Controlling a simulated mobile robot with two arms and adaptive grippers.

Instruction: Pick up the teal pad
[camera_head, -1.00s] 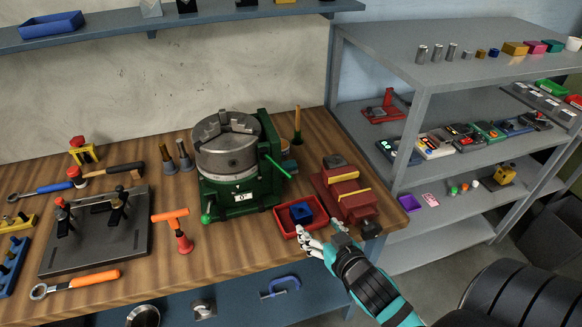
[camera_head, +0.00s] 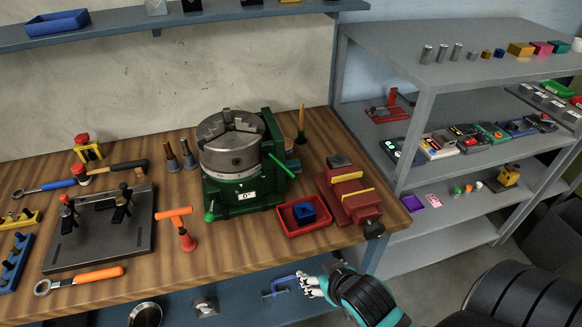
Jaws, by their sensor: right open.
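A small teal piece (camera_head: 293,166), which looks like the teal pad, lies on the wooden bench just behind and right of the green rotary chuck (camera_head: 240,170). The chuck and its handle hide part of it. My right gripper (camera_head: 315,276) is open and empty, in front of the bench's front edge at the lower middle. It is well apart from the teal piece. My left gripper is not in view.
A red tray (camera_head: 318,228) with a blue block (camera_head: 303,211) and a red vise (camera_head: 350,195) stand between my right gripper and the teal piece. A wooden-handled tool (camera_head: 301,125) stands behind. Grey shelves (camera_head: 400,60) rise at the right.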

